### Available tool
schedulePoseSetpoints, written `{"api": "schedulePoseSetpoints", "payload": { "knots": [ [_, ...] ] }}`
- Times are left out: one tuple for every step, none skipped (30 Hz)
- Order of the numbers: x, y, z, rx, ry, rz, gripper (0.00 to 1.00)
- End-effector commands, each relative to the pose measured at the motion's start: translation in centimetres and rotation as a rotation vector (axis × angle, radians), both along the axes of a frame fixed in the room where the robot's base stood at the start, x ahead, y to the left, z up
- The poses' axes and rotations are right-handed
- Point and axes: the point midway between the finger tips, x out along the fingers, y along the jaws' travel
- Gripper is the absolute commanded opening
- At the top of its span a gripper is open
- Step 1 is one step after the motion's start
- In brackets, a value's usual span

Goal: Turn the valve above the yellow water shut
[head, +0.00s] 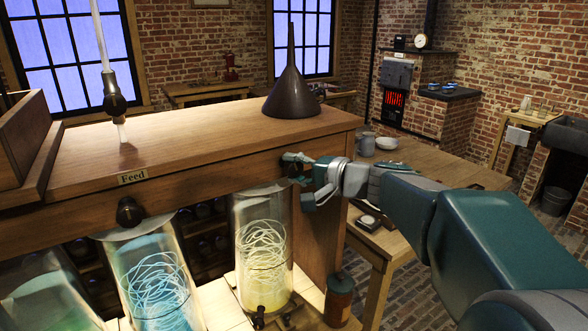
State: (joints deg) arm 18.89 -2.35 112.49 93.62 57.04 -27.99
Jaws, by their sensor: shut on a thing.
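The jar of yellow water (264,245) stands under the wooden beam, a clear glass cylinder with pale curly strands in it. My gripper (301,171) reaches in from the right, at the beam's front face just above and right of this jar. It is shut on the valve there. The valve (291,172) is dark and mostly hidden by the fingers, so I cannot tell how its handle is turned. A similar dark valve (130,211) sits on the beam above the jar of blue water (157,280), apart from my gripper.
A greenish jar (45,290) stands at the far left. A dark upturned funnel (292,90) and a vertical glass tube with a tap (114,100) are on the beam's top. A small brown jar (339,300) stands right of the yellow one. A wooden table (440,160) lies behind my arm.

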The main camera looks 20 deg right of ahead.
Motion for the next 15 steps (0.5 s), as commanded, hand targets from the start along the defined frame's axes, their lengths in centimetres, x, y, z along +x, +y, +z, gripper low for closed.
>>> {"api": "schedulePoseSetpoints", "payload": {
  "knots": [
    [0.05, -0.06, -0.38, 0.037, 0.019, -0.001, 0.05],
    [0.05, -0.05, -0.39, 0.062, 0.028, -0.001, 0.05],
    [0.05, -0.05, -0.4, 0.091, 0.038, -0.001, 0.05],
    [0.06, -0.06, -0.4, 0.114, 0.045, -0.001, 0.05],
    [0.06, -0.06, -0.41, 0.134, 0.051, -0.002, 0.05],
    [0.05, -0.05, -0.39, 0.161, 0.06, -0.002, 0.05],
    [0.05, -0.05, -0.38, 0.18, 0.066, -0.001, 0.05],
    [0.04, -0.06, -0.39, 0.197, 0.071, -0.001, 0.05],
    [0.04, -0.06, -0.4, 0.219, 0.08, -0.002, 0.05],
    [0.05, -0.07, -0.39, 0.235, 0.085, -0.002, 0.05],
    [0.04, -0.06, -0.41, 0.249, 0.09, -0.002, 0.05],
    [0.04, -0.06, -0.43, 0.266, 0.095, -0.002, 0.05],
    [0.03, -0.05, -0.43, 0.279, 0.099, -0.002, 0.05],
    [0.04, -0.06, -0.42, 0.29, 0.103, -0.002, 0.05],
    [0.03, -0.05, -0.43, 0.302, 0.107, -0.001, 0.05]
  ]
}}
